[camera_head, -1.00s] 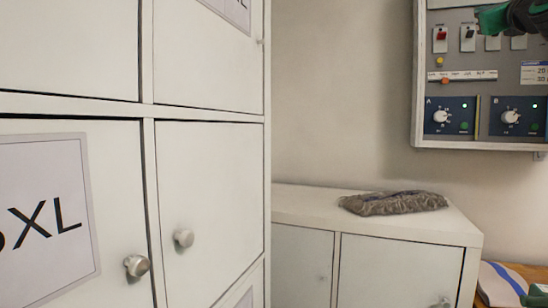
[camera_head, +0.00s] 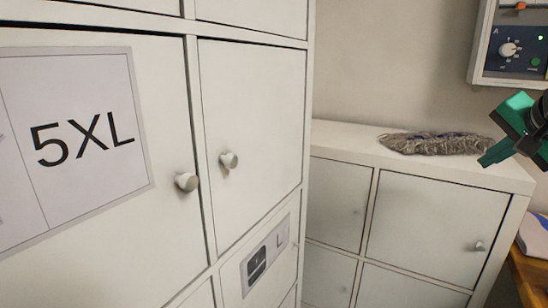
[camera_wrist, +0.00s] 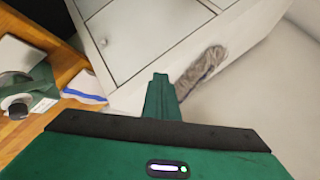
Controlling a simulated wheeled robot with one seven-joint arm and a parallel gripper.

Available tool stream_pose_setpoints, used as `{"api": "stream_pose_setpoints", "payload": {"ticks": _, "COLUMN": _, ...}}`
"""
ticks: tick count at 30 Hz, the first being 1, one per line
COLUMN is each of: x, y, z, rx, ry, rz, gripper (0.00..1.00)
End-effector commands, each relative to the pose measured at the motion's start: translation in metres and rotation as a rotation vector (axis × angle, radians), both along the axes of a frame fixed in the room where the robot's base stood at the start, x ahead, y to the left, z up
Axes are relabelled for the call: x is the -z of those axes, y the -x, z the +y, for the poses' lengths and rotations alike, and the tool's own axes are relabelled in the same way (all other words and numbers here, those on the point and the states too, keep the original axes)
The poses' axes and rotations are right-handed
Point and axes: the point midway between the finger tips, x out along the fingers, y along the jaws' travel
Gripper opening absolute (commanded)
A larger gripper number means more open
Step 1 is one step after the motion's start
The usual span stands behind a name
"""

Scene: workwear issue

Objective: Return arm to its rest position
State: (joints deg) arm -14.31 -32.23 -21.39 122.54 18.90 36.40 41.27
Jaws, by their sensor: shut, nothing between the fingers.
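My gripper (camera_head: 503,135) is green and shows at the right edge of the head view, in front of the low white cabinet's right end. It is shut and empty. In the wrist view its green fingers (camera_wrist: 160,98) are together and point toward the low cabinet and the grey mop head. The rest of my arm is mostly outside the head view.
A tall white locker (camera_head: 255,130) with a 5XL label fills the left. A grey mop head (camera_head: 435,143) lies on the low white cabinet (camera_head: 350,135). A control panel (camera_head: 510,65) hangs on the wall. A wooden table (camera_wrist: 22,135) holds papers and green items.

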Motion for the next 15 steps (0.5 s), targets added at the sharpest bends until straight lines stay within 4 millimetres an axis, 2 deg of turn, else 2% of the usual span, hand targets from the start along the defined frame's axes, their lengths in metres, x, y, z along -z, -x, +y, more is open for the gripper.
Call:
{"api": "stream_pose_setpoints", "payload": {"ticks": 1, "x": 0.031, "y": 0.017, "z": 0.0, "rx": -0.033, "ry": 0.033, "rz": 0.091, "gripper": 0.0}}
{"api": "stream_pose_setpoints", "payload": {"ticks": 3, "x": 0.071, "y": 0.04, "z": 0.005, "rx": -0.099, "ry": 0.072, "rz": 0.215, "gripper": 0.0}}
{"api": "stream_pose_setpoints", "payload": {"ticks": 5, "x": 0.102, "y": 0.063, "z": 0.01, "rx": -0.161, "ry": 0.096, "rz": 0.319, "gripper": 0.0}}
{"api": "stream_pose_setpoints", "payload": {"ticks": 9, "x": 0.17, "y": 0.121, "z": 0.024, "rx": -0.316, "ry": 0.114, "rz": 0.549, "gripper": 0.0}}
{"api": "stream_pose_setpoints", "payload": {"ticks": 12, "x": 0.205, "y": 0.162, "z": 0.036, "rx": -0.425, "ry": 0.1, "rz": 0.68, "gripper": 0.0}}
{"api": "stream_pose_setpoints", "payload": {"ticks": 15, "x": 0.229, "y": 0.194, "z": 0.047, "rx": -0.515, "ry": 0.077, "rz": 0.773, "gripper": 0.0}}
